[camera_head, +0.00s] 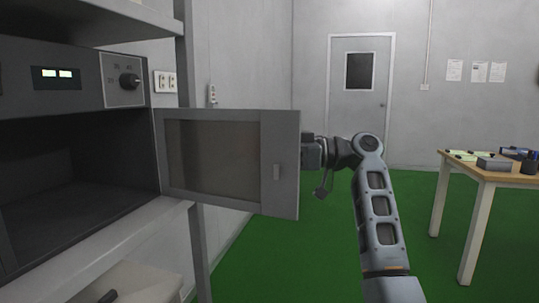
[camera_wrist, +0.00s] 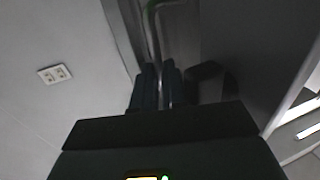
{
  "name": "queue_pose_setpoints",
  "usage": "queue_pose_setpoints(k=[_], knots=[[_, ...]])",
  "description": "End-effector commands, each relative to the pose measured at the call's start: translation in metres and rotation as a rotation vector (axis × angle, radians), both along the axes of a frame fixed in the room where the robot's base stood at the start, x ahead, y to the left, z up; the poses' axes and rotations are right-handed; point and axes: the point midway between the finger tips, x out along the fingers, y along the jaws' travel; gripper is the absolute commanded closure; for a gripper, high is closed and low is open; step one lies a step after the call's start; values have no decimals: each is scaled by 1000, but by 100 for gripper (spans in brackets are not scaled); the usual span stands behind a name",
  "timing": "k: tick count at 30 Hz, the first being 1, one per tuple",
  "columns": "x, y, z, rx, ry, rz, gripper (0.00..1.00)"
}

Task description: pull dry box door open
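The dry box (camera_head: 75,77) is at the left in the head view, with a lit display and a knob above its dark, empty-looking interior. Its door (camera_head: 285,150), a grey frame with a brownish window, stands swung wide open to the right of the opening.
A grey shelf post (camera_head: 186,75) stands behind the door's hinge side. A wooden table (camera_head: 488,172) with small items is at the right. The green floor (camera_head: 300,265) between is clear. A wall socket (camera_wrist: 54,74) shows at left in the wrist view.

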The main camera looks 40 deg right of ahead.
Motion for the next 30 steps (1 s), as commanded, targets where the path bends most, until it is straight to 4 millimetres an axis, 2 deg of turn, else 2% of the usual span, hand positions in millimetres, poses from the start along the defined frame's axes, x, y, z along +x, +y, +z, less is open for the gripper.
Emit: queue_pose_setpoints(k=[1,11,12,13,14,15,16,26,30], knots=[[10,-6,3,2,1,-45,100],[10,-7,4,3,1,-47,100],[10,-7,4,3,1,-47,83],[10,-7,4,3,1,-48,80],[10,-7,4,3,1,-48,72],[10,-7,4,3,1,-48,67],[10,-7,4,3,1,-48,66],[8,-10,3,4,2,-51,64],[-2,-23,3,5,1,-55,64]])
